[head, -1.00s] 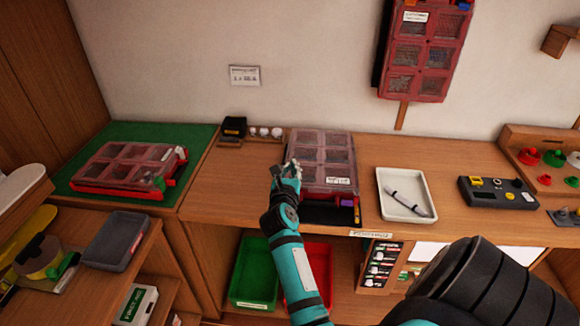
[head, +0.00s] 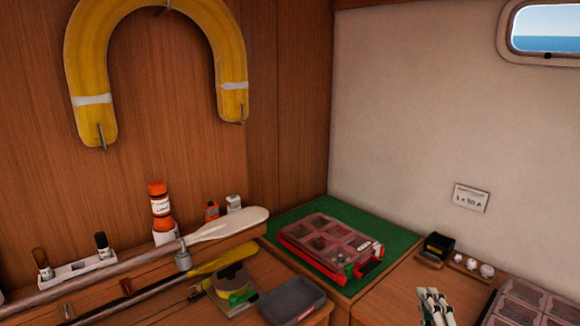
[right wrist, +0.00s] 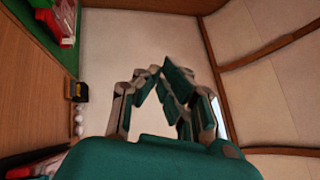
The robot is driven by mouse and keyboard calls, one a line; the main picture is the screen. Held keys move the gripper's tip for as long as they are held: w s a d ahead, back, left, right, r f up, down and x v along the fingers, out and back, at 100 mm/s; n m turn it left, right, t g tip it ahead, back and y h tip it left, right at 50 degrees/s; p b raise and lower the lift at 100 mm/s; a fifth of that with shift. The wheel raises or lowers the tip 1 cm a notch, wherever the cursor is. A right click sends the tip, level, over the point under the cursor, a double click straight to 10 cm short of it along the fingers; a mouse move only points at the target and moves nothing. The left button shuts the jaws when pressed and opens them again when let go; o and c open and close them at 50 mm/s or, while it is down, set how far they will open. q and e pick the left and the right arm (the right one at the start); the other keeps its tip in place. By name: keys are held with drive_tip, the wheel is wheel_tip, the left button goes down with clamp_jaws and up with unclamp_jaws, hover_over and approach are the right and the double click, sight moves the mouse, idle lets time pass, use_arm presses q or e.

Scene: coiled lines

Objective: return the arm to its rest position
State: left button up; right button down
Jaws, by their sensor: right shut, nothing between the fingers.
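My right gripper (head: 433,303) shows at the bottom right of the head view, above the wooden bench. In the right wrist view its fingers (right wrist: 158,72) come together at the tips with nothing between them. The gripper points towards the pale wall and touches nothing that I can see. The rest of the right arm is outside the head view. My left gripper is in neither view.
A red organizer case (head: 322,245) lies on a green mat (head: 290,215) in the corner. Another case (head: 525,302) is cut off at bottom right, near a small black box (head: 438,246) and white round items (head: 486,270). A grey tray (head: 291,301) and paddles (head: 230,225) lie left.

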drive_tip(key=s+a+f+n+g+y, duration=0.7)
drive_tip(key=s+a+f+n+g, duration=0.2)
drive_tip(key=a+f+n, duration=0.5)
drive_tip(key=s+d+f+n+g+h, duration=0.3)
drive_tip(key=s+f+n+g, duration=0.1)
drive_tip(key=s, duration=0.5)
drive_tip(key=s+d+f+n+g+h, duration=0.4)
drive_tip(key=s, duration=0.5)
wheel_tip(320, 180, down, 30)
drive_tip(key=s+g+b, duration=0.2)
drive_tip(key=b, duration=0.1)
drive_tip(key=s+d+f+g+b, duration=0.1)
drive_tip(key=s+d+f+b, duration=0.1)
drive_tip(key=s+f, duration=1.4)
wheel_tip(320, 180, down, 2)
drive_tip(key=shift+s+d+n, duration=0.3)
drive_tip(key=shift+d, duration=0.1)
